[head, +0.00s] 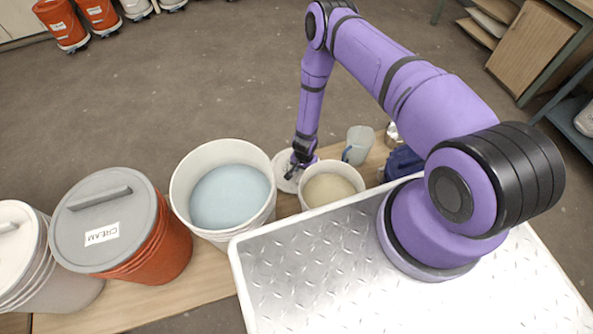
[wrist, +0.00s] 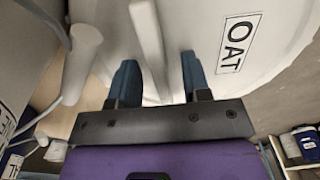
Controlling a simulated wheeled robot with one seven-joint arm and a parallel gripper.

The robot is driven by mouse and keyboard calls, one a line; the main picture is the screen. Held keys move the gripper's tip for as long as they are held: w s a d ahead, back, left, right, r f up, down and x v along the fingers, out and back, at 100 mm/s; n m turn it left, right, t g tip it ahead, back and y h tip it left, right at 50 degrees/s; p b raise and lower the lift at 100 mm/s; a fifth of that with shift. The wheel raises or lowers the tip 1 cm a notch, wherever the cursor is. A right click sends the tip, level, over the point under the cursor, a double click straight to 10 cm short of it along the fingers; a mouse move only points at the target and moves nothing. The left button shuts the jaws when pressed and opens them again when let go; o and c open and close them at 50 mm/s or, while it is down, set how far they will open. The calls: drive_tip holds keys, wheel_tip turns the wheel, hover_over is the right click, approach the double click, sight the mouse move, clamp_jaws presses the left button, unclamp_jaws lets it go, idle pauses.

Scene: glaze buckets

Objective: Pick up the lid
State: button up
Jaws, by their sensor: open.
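A pale lid (head: 284,184) lies between the bucket of blue glaze and the smaller bucket of beige glaze, partly hidden by my gripper (head: 298,166). In the wrist view, a white lid (wrist: 207,25) labelled OAT fills the upper middle, with a raised bar handle (wrist: 147,38). My gripper (wrist: 158,65) is open there. Its two blue fingers stand apart, with the handle between them in the picture, nearer the left finger. I cannot tell whether either finger touches it.
The open bucket of blue glaze (head: 196,219) stands left of my gripper, and the bucket of beige glaze (head: 338,205) is close on its right. A jug (head: 360,141) stands further right. An orange bucket with a grey CREAM lid (head: 108,245) is further left.

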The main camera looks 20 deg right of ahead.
drive_tip(key=shift+f, duration=0.1)
clamp_jaws()
idle(0.4)
